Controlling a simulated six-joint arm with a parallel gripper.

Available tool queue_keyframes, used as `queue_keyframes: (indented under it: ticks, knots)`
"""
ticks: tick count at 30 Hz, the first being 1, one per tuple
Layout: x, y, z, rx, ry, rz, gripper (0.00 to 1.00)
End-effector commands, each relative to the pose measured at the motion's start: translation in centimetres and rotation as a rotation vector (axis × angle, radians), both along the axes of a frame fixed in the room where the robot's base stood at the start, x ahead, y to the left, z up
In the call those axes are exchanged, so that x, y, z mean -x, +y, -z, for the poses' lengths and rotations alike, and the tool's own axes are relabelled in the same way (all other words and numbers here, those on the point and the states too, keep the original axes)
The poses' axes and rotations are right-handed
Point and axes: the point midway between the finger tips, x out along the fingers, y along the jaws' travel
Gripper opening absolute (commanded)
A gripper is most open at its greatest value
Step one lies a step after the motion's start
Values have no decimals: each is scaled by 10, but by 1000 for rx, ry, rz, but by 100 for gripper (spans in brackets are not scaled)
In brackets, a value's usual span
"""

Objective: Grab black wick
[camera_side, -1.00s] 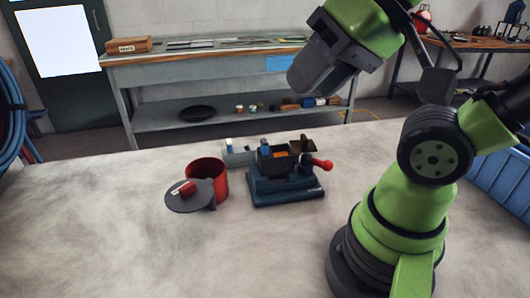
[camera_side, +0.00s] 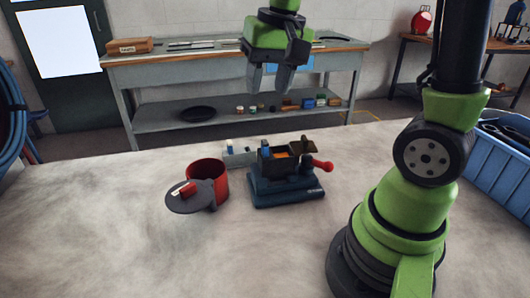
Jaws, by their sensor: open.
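My gripper (camera_side: 269,87) points down with its two dark fingers apart and empty. It is high above the table, over the dark blue device in the picture. I cannot pick out a black wick for certain. The dark blue device (camera_side: 287,190) stands mid-table, with an open dark box on top holding something orange (camera_side: 281,155), a brown flap (camera_side: 303,146) and a red knob (camera_side: 323,166). A small grey tray (camera_side: 239,160) behind it holds small white and blue items, too small to tell apart.
A red open can (camera_side: 221,188) stands left of the device. A dark round disc (camera_side: 190,204) beside it bears a small red piece (camera_side: 183,190). A blue crate (camera_side: 488,172) is at right. The table's front and left are clear.

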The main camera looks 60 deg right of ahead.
Motion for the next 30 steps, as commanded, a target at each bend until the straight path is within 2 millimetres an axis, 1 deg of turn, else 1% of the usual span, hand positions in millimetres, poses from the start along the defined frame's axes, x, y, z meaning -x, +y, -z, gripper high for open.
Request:
queue_keyframes:
  ticks: [1,3,6,10,13,18,23,26,30]
  knots:
    - [-10,-11,13,-2,51,33,44]
    - [-19,-23,28,-1,105,67,44]
    - [-27,-37,46,-1,163,105,44]
    - [-32,-47,60,0,204,129,44]
    - [-32,-48,72,-1,215,135,44]
    - [-32,-48,98,-2,216,134,44]
    - [-32,-47,110,-1,213,133,44]
    - [-32,-45,122,-2,215,133,44]
    - [-32,-43,145,-2,215,132,44]
